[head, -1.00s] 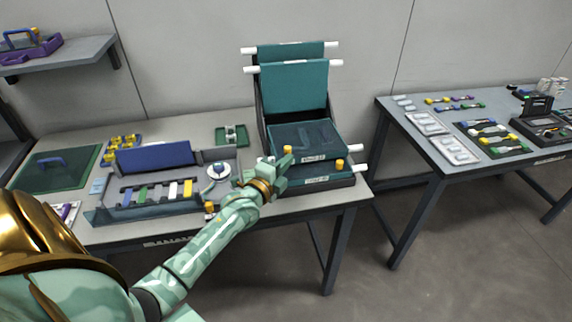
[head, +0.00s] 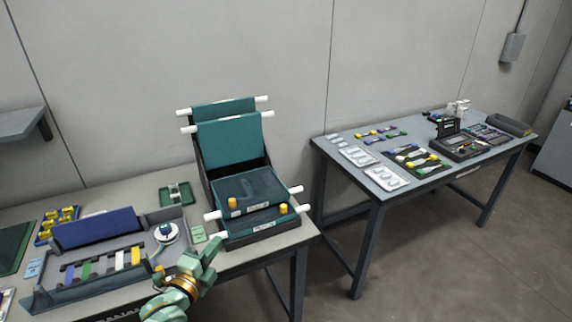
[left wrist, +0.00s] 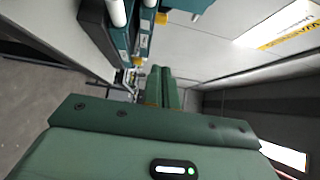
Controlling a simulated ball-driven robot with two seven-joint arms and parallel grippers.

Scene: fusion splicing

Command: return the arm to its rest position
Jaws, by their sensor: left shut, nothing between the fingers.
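My left gripper (head: 208,257) shows at the lower middle of the head view, in front of the near table's front edge. It is shut and empty. Its closed fingers (left wrist: 162,88) also show in the left wrist view. The gripper is apart from the dark teal hinged trays (head: 250,188), which stand just beyond it to the right on the table. My right gripper is in neither view.
The near table (head: 145,190) carries a grey tray (head: 60,284) with coloured strips, a blue panel (head: 110,227) and a small green tray (head: 177,194). A second table (head: 440,185) with kits stands at right. Open floor lies between and in front.

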